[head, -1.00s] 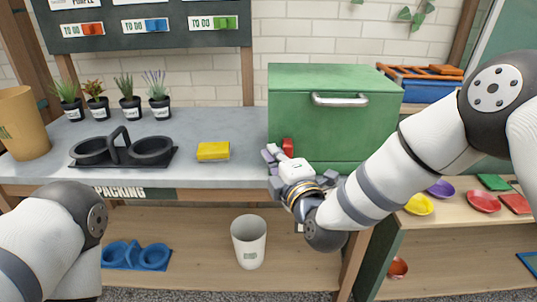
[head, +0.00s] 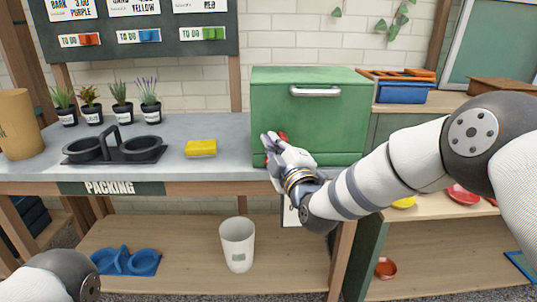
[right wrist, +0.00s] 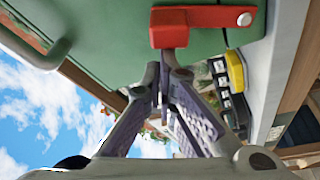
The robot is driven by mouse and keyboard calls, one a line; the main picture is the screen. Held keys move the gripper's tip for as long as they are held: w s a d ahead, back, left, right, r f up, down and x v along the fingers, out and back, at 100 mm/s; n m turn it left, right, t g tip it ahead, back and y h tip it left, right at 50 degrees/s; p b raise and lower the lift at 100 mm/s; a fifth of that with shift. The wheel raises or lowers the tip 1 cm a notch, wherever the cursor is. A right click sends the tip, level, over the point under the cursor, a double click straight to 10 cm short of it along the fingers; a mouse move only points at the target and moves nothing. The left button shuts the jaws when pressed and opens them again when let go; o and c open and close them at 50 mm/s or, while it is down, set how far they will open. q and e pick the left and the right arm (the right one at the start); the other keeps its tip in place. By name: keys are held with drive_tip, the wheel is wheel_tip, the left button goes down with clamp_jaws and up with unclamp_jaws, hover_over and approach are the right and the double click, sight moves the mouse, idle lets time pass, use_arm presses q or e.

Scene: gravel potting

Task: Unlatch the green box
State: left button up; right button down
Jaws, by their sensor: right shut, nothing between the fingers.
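The green box (head: 320,115) stands on the right part of the grey bench, with a silver handle (head: 315,91) high on its front. Its front looks closed. A red latch (right wrist: 205,22) is on the box front; in the right wrist view it lies just beyond my fingertips, fixed at one end by a round silver pin. In the head view only a bit of the latch (head: 283,136) shows behind my gripper. My right gripper (head: 268,140) is shut and empty at the lower left of the box front; it also shows in the right wrist view (right wrist: 167,58). Whether the fingertips touch the latch is unclear. My left gripper is out of view.
A yellow block (head: 201,148) lies on the bench (head: 210,172) left of the box. A black double-ring holder (head: 115,148) and several potted plants (head: 150,108) stand further left. A white bin (head: 237,244) is on the lower shelf.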

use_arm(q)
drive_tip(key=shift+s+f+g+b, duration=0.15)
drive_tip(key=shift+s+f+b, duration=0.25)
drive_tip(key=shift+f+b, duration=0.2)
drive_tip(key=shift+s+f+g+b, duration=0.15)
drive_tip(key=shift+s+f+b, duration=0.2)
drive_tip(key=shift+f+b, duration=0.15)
use_arm(e)
drive_tip(key=d+f+m+t+h, duration=0.2)
drive_tip(key=d+f+m+h, duration=0.3)
drive_tip(key=m, duration=0.9)
drive_tip(key=shift+w+d+f+m+t, duration=0.25)
drive_tip(key=shift+d+m+t, duration=0.15)
drive_tip(key=shift+d, duration=0.6)
